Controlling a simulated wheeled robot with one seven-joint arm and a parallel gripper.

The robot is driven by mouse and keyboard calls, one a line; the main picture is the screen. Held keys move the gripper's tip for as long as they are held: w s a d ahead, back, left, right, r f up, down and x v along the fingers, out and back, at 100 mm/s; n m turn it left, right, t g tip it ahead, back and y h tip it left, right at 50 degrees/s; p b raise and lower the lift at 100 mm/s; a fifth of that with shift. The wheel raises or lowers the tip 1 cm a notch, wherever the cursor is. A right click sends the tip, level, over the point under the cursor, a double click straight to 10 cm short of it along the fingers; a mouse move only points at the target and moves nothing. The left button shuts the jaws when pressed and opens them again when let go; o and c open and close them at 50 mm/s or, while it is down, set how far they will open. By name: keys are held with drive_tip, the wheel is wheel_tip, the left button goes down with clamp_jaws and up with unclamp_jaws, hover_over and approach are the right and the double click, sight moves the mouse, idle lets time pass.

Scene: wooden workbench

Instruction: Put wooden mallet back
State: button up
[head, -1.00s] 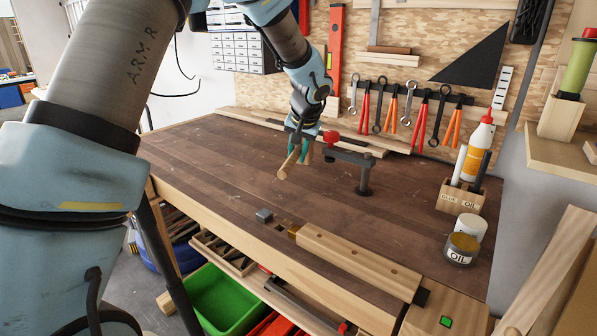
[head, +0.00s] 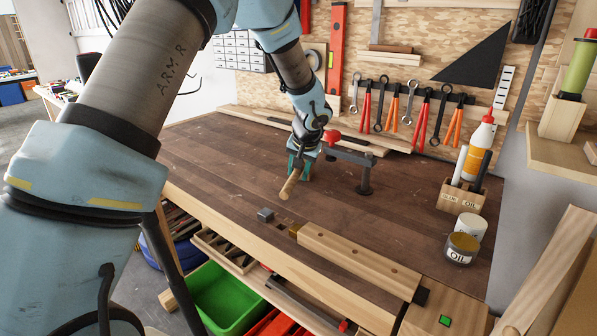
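The wooden mallet shows as a light, round wooden piece (head: 291,184) sticking out from my gripper (head: 302,168) toward the front of the workbench (head: 225,150). My gripper, with teal fingers, points down over the middle of the bench and appears shut on the mallet. The rest of the mallet is hidden by the gripper and wrist. I cannot tell whether the mallet touches the bench top.
A black clamp with a red knob (head: 365,172) stands just right of my gripper. A wooden vise jaw (head: 355,258) lies along the front edge. Pliers and wrenches (head: 410,105) hang behind. The bench's left side is clear.

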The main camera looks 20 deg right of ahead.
drive_tip(key=shift+o, duration=1.3)
drive_tip(key=b+v, duration=0.1)
drive_tip(key=v, duration=1.1)
drive_tip(key=shift+b, duration=0.4)
drive_tip(key=shift+r, duration=0.1)
